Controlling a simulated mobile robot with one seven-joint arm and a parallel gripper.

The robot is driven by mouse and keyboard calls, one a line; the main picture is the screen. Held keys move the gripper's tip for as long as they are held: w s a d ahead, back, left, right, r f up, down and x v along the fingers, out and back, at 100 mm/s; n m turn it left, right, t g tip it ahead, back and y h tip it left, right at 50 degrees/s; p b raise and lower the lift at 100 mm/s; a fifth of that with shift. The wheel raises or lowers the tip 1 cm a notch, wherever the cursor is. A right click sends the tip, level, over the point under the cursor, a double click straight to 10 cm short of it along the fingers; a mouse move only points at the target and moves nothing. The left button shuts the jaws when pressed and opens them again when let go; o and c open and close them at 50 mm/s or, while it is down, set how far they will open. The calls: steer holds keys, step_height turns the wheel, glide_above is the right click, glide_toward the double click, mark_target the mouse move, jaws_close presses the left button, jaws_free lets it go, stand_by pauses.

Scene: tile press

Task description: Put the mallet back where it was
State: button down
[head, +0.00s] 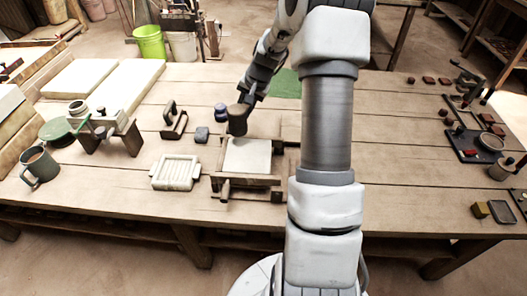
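The mallet (237,119) shows as a dark brown, roughly cylindrical head at the end of my gripper (249,98). The fingers come down from the upper right and look shut on its handle, which is mostly hidden between them. The mallet is at the back left corner of the tile press (225,191). I cannot tell whether its head touches the table or press. The press is a wooden frame with a pale square slab (247,156) on it.
A mug (39,166) stands far left. Several tools crowd the right end. The table right of my arm is mostly clear.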

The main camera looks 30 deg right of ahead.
steer(key=w+d+f+m+h+b, duration=0.2)
steer(key=d+m+b, duration=0.1)
steer(key=d+b, duration=0.3)
steer(key=w+d+f+m+h+b, duration=0.1)
steer(key=d+f+m+b, duration=0.25)
steer(key=d, duration=0.45)
steer(key=shift+t, duration=0.3)
steer(key=f+b, duration=0.1)
steer(key=f, duration=0.3)
steer(key=f+b, duration=0.2)
steer(key=f, duration=0.2)
steer(key=shift+w+d+f, duration=0.1)
steer(key=shift+w+f, duration=0.1)
steer(key=shift+f, duration=0.15)
steer(key=shift+f, duration=0.4)
steer(key=c, duration=1.1)
jaws_free()
steer(key=shift+f+b, duration=0.1)
steer(key=shift+b, duration=0.2)
steer(key=shift+o, duration=0.9)
